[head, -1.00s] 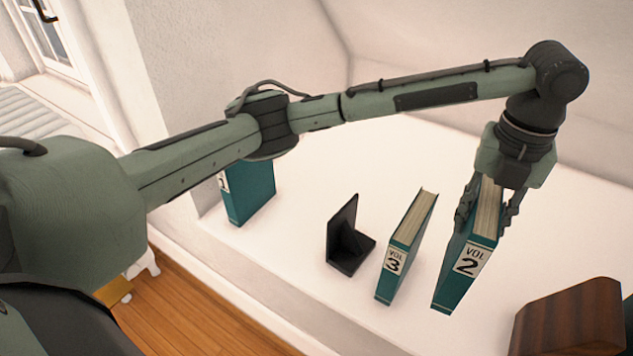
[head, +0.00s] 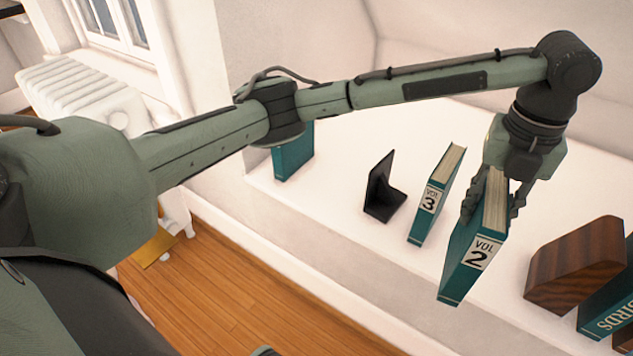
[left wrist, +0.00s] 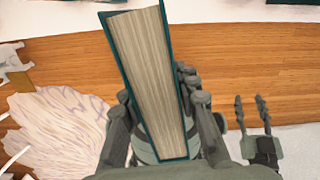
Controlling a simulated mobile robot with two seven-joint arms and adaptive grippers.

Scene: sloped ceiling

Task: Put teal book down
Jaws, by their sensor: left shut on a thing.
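My left gripper (head: 493,200) is shut on a teal book labelled VOL 2 (head: 462,265). The book is held upright, slightly tilted, pages up, and overlaps the front edge of the white ledge (head: 345,195). In the left wrist view the book (left wrist: 150,75) lies between the fingers, with wood floor behind it. A teal VOL 3 book (head: 432,210) stands on the ledge to its left, beside a black bookend (head: 382,190). My right gripper (left wrist: 252,112) shows in the left wrist view, its two fingers apart and nothing between them.
Another teal book (head: 294,155) stands at the ledge's left end, partly behind my arm. A dark wooden block (head: 575,268) and a teal BIRDS book (head: 608,315) are at the right. A white radiator (head: 85,90) stands at the left. The ledge behind the books is clear.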

